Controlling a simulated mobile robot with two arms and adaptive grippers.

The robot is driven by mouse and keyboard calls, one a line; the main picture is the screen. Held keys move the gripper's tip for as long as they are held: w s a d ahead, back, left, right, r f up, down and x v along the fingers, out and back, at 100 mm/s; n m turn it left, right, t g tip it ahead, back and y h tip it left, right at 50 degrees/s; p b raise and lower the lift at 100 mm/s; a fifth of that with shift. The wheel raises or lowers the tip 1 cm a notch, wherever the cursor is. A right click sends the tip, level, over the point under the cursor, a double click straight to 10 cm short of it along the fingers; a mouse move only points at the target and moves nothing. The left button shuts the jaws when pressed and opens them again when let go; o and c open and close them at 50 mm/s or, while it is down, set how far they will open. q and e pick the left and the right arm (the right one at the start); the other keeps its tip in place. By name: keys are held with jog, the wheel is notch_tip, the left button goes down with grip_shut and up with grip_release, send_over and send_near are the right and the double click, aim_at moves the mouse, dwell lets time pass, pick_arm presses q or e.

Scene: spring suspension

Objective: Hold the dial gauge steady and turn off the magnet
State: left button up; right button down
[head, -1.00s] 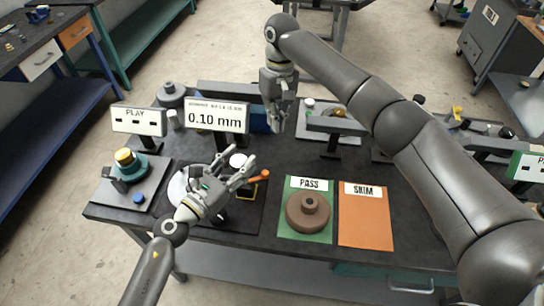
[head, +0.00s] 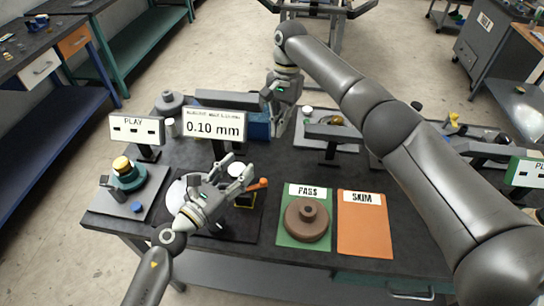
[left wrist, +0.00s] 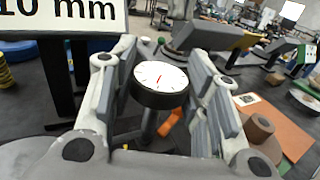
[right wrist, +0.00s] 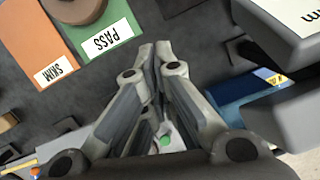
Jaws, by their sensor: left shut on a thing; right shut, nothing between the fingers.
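The dial gauge (left wrist: 160,78), with a round white face and dark rim, sits between the fingers of my left gripper (left wrist: 165,92). My left gripper (head: 234,172) is shut on it in the head view, where the gauge's pale top (head: 237,169) shows. An orange lever (head: 258,184) sticks out just right of the gauge; it also shows below the dial in the left wrist view (left wrist: 171,122). I cannot make out the magnet body clearly. My right gripper (head: 281,130) is shut and empty above the table's back middle, apart from the gauge; its fingertips meet in the right wrist view (right wrist: 155,50).
A display reading 0.10 mm (head: 214,127) stands behind the gauge. A brown ring-shaped part (head: 306,222) rests on the green PASS mat (head: 290,240). The orange SKIM mat (head: 364,230) is bare. A blue block (head: 258,127) stands beside my right gripper. A PLAY sign (head: 136,130) stands left.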

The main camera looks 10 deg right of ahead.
aim_at(256, 185)
jog(key=x, duration=1)
jog(key=shift+s, duration=0.15)
jog(key=shift+s+a, duration=0.5)
jog(key=shift+s, duration=0.25)
jog(key=shift+s+a, duration=0.45)
jog(key=shift+s, duration=0.3)
jog(key=shift+s+d+m, duration=0.3)
jog(key=shift+s+m, duration=0.3)
jog(key=shift+m, duration=0.3)
